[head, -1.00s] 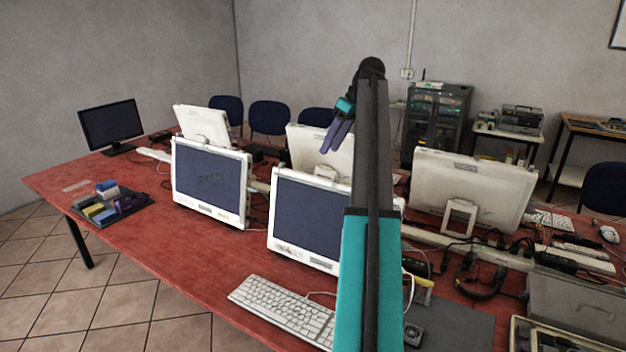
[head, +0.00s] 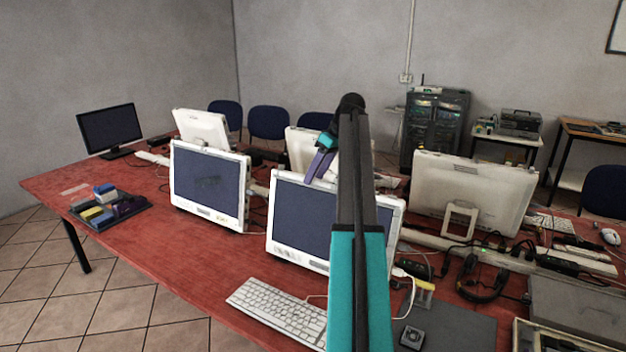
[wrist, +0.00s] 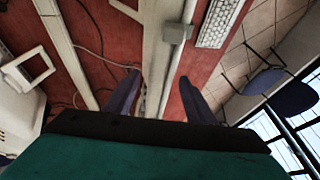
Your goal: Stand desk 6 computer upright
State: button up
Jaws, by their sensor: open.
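Several white all-in-one computers stand on the red table; I cannot tell which is desk 6's. Two face me with dark screens, a left one (head: 208,186) and a middle one (head: 300,215), the latter partly behind my arm. Three show their backs: one at far left (head: 203,130), one in the middle (head: 302,150) largely hidden by my arm and gripper, and one at right (head: 472,190) leaning on its stand. My gripper (head: 320,168) is open and empty, raised above the table. In the wrist view its fingers (wrist: 157,92) are apart over a pale cable channel.
A white keyboard (head: 282,310) lies at the front. A black monitor (head: 110,128) and a tray of coloured items (head: 105,208) are at left. Cables, headphones (head: 482,276) and a grey case (head: 580,305) crowd the right. The red table (head: 140,260) is clear at front left.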

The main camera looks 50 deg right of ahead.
jog(key=shift+x, duration=1.3)
grip_shut()
